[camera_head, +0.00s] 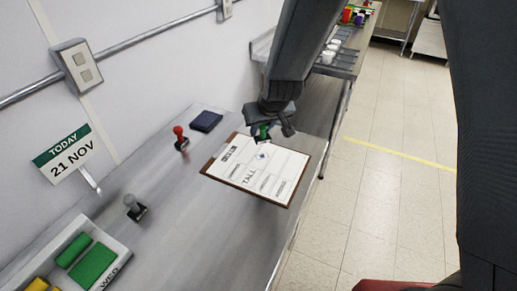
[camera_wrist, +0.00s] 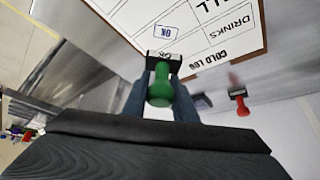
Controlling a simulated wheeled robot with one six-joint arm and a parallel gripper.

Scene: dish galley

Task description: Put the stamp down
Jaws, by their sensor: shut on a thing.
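My gripper (camera_wrist: 160,98) is shut on a green-handled stamp (camera_wrist: 160,85) with a black base. In the wrist view the stamp is beside the clipboard (camera_head: 207,162) and its sheet, which carries an OK mark (camera_wrist: 168,32). In the head view my gripper (camera_head: 264,130) is over the far end of the clipboard, and a bit of the green stamp shows there. I cannot tell whether the stamp touches the sheet. A red-handled stamp (camera_head: 180,136) stands on the counter left of the clipboard. It also shows in the wrist view (camera_wrist: 241,104). A grey-handled stamp (camera_head: 132,203) stands nearer.
A dark blue ink pad (camera_head: 206,121) lies behind the red stamp. A tray (camera_head: 113,248) with green and yellow blocks is at the front left. A date sign (camera_head: 66,155) reads 21 NOV. The counter (camera_head: 190,205) is bare between the clipboard and the grey stamp.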

